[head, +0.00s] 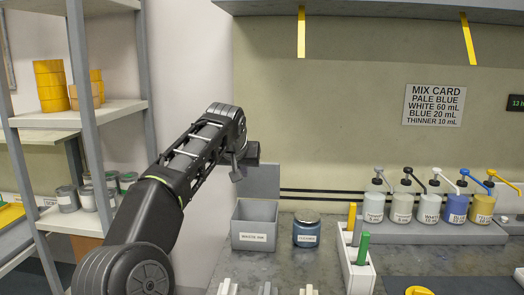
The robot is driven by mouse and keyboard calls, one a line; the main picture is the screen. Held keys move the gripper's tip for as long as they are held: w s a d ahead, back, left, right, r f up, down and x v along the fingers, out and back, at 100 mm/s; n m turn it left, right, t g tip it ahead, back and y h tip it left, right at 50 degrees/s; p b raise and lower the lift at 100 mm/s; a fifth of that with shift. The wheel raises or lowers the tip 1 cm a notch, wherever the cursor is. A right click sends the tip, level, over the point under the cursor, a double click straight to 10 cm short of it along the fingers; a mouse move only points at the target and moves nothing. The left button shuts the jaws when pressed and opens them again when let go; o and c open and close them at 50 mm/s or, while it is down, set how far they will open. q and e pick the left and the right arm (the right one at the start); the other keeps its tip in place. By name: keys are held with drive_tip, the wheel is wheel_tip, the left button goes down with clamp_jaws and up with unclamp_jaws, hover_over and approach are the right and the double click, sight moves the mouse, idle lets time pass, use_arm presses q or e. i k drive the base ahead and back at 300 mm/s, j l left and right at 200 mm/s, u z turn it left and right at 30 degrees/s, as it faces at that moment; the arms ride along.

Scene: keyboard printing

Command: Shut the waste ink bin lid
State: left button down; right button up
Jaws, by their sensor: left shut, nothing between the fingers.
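The waste ink bin (254,227) is a grey open-topped box with a white label on its front, standing on the counter. Its grey lid (265,181) stands upright at the back of the bin, so the bin is open. My left gripper (237,174) is shut and empty. It is above the bin's left side, in front of and partly covering the lid's left edge. I cannot tell whether it touches the lid. My right gripper is not in view.
A blue labelled jar (306,231) stands just right of the bin. A white rack (357,263) with coloured handles is further right. Several pump bottles (428,207) line the back. A shelf unit (80,110) stands left. Small white pieces (228,288) lie at the front.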

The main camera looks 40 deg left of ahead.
sight(263, 181)
drive_tip(key=i+j, duration=0.75)
drive_tip(key=i, duration=0.2)
